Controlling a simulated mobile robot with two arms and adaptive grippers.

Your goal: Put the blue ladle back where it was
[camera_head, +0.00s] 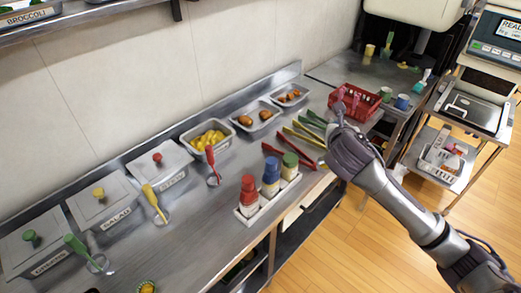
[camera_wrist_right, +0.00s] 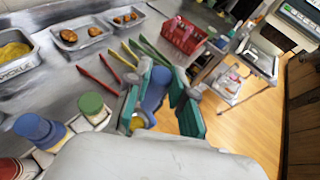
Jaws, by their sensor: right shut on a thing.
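My left gripper is in neither view.
Red, yellow and green tongs (camera_head: 300,137) lie near the gripper. A red basket (camera_head: 368,108), a green cup (camera_head: 385,94) and a blue cup (camera_head: 402,102) stand beyond. A bottle rack (camera_head: 247,211) is at the front edge. Lidded containers and food trays (camera_head: 205,138) line the back.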

